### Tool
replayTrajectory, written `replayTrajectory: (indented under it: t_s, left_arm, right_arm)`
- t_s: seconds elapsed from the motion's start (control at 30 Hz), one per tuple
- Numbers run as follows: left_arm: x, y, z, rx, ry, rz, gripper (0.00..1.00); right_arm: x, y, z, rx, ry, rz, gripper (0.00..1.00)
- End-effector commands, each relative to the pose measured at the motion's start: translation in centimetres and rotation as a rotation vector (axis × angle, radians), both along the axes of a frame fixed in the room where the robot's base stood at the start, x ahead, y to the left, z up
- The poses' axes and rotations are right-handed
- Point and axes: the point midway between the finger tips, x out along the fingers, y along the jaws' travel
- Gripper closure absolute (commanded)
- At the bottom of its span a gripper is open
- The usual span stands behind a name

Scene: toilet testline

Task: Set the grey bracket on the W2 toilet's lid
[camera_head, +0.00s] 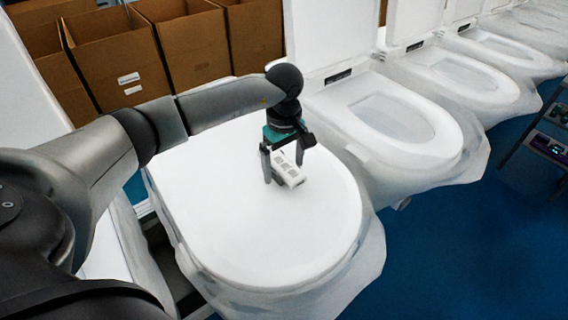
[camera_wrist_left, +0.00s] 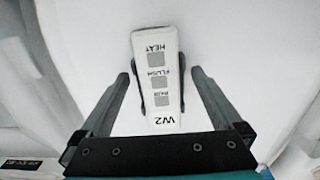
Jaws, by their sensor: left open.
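A closed white toilet lid (camera_head: 245,235) fills the middle of the head view. A white remote marked W2, HEAT, FLUSH and PAIR (camera_wrist_left: 156,62) lies over the lid, between my left gripper's fingers; it also shows in the head view (camera_head: 289,172). Dark curved clips (camera_wrist_left: 182,88) hug both its sides, perhaps the grey bracket; its body is hidden under the remote. My left gripper (camera_head: 283,170) is open and low over the lid, its fingers either side of the remote with gaps; it also shows in the wrist view (camera_wrist_left: 160,78). My right gripper is out of view.
Several open-lidded white toilets (camera_head: 400,120) run off to the right, wrapped in clear plastic. Cardboard boxes (camera_head: 115,60) stand behind at the left. A dark rack (camera_head: 552,140) stands at the right edge. Blue floor (camera_head: 450,250) is free at lower right.

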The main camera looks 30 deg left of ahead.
Motion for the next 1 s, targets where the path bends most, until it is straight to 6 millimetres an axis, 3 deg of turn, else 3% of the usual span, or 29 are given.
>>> replayTrajectory:
  t_s: [0.17,0.6,0.8,1.0]
  left_arm:
    - [0.1,0.0,1.1,0.001,-0.004,0.0,0.0]
    - [0.1,0.0,10.1,0.0,-0.005,0.0,0.0]
    - [0.0,0.0,12.0,0.001,-0.001,0.0,0.0]
    - [0.0,0.0,12.3,0.0,0.0,0.0,0.0]
  right_arm:
    - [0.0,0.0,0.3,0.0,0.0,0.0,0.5]
    - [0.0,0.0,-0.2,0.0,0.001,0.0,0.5]
    - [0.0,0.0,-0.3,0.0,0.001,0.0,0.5]
    - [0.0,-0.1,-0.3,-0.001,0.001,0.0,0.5]
